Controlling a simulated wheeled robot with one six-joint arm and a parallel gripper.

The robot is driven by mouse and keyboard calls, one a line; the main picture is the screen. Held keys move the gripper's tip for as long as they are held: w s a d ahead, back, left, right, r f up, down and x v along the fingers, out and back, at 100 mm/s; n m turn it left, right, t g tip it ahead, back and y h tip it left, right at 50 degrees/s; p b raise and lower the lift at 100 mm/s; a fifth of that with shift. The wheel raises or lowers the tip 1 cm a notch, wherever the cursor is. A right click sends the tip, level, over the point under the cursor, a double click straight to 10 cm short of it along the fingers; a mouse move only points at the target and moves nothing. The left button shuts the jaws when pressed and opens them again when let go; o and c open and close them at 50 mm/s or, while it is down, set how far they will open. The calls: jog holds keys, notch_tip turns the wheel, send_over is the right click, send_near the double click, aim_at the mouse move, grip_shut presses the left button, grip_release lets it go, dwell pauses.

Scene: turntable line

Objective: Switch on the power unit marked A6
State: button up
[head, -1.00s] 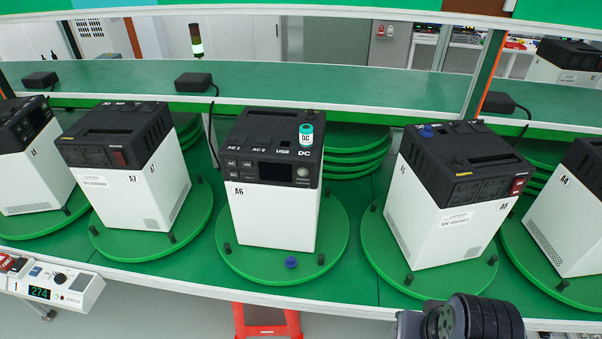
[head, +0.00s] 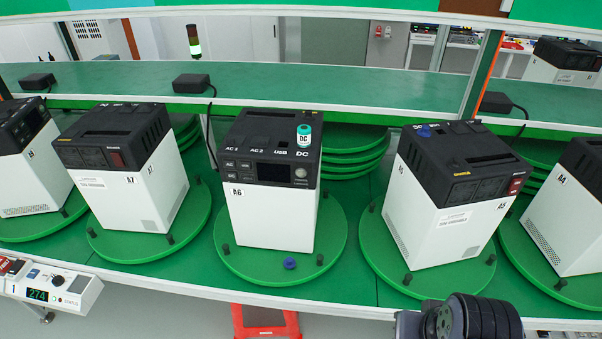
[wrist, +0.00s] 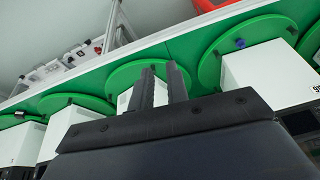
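The power unit marked A6 (head: 270,215) is a white box with a black top, upright on a green turntable (head: 232,262) in the middle of the head view. Its front panel has a dark screen, several small buttons at left and a round knob or button at right, with AC 1, AC 2, USB and DC labels above. The screen looks dark. A small teal-and-white item marked DC (head: 304,135) stands on its top. In the wrist view my gripper (wrist: 160,72) has two dark fingers with a gap between them, nothing seen between. The head view shows only part of my arm.
Unit A7 (head: 140,205) stands left and unit A5 (head: 440,235) right, each on its own turntable. A blue cap (head: 290,263) lies on the turntable before A6. A shelf with black adapters (head: 191,81) runs behind. A control box reading 274 (head: 60,290) is at lower left.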

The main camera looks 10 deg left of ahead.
grip_shut()
dwell(1.1)
